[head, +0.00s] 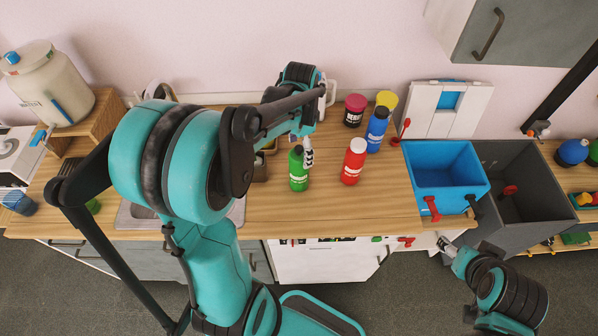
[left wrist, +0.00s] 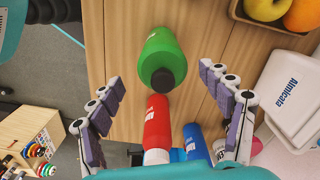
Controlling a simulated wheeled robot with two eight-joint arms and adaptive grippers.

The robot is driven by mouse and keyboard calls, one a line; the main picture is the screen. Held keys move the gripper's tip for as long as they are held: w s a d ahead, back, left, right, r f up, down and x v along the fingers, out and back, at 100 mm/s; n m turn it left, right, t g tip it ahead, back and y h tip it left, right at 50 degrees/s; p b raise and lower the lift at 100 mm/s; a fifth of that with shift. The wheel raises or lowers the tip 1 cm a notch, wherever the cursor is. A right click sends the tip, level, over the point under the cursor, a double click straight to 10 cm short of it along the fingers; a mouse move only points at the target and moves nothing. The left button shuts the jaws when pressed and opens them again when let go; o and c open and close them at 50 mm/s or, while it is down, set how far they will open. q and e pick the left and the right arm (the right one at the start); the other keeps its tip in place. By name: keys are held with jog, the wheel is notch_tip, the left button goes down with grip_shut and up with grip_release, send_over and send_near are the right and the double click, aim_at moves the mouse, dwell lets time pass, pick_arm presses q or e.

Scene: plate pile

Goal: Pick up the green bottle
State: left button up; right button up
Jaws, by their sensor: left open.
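The green bottle (head: 298,172) stands upright on the wooden counter, left of the red bottle. My left gripper (head: 307,152) is just above and beside it at the end of the arm that reaches over the counter. In the left wrist view the green bottle (left wrist: 160,48) with its dark cap lies ahead, around the gap between the spread fingers of my left gripper (left wrist: 162,78). The gripper is open and holds nothing. My right gripper (head: 446,248) is low at the right, in front of the counter; its jaws are too small to read.
A red bottle (head: 353,162) and a blue bottle (head: 376,130) stand close to the right, with dark-red and yellow items behind. A blue bin (head: 440,170) and a grey bin (head: 525,200) are farther right. A fruit tray (left wrist: 262,20) and a white box (left wrist: 292,95) flank the fingers' right side.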

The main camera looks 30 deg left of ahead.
aim_at(299, 171)
pick_arm(q)
jog(key=f, duration=0.3)
jog(key=f+b, duration=0.1)
jog(key=f, duration=0.2)
jog(key=shift+a+f, duration=0.2)
jog(key=shift+f, duration=0.1)
grip_shut()
